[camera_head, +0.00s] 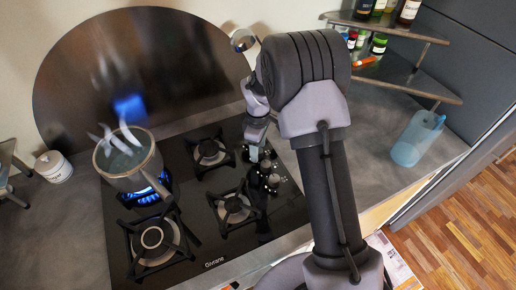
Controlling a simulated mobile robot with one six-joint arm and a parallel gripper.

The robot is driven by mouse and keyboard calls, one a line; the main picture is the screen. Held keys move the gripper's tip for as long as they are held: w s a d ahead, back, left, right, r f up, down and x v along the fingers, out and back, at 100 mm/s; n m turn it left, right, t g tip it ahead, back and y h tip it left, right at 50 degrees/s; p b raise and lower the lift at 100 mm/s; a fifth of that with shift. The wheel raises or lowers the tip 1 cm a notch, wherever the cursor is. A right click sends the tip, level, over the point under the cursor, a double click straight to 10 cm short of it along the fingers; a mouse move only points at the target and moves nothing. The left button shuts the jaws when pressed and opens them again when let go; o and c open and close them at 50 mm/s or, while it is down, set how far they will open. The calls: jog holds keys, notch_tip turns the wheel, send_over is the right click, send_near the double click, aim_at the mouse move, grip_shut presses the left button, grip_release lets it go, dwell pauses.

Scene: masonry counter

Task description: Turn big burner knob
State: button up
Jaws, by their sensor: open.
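A black gas cooktop (190,185) has several burners, and a column of small dark knobs (273,180) runs along its right side. Which knob is the big burner's cannot be told from here. The front-left burner (153,238) looks the largest and shows no flame. My gripper (254,152) points down over the back end of the knob column. It is open, and nothing shows between its fingers. Whether it touches a knob cannot be told, as the fingers partly hide that end.
A steaming pot (128,165) stands on the lit back-left burner, blue flame below. A curved metal splash plate (90,75) stands behind. A white jar (54,167) is at left. A blue jug (417,138) and corner shelf (400,75) with bottles are at right.

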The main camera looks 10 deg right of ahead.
grip_shut()
jog(key=m, duration=0.4)
jog(key=shift+m, duration=0.3)
jog(key=m+b, duration=0.1)
jog(key=m, duration=0.3)
jog(key=m+b, duration=0.1)
jog(key=m, duration=0.4)
jog(key=shift+m+b, duration=0.6)
jog(key=shift+m, duration=1.5)
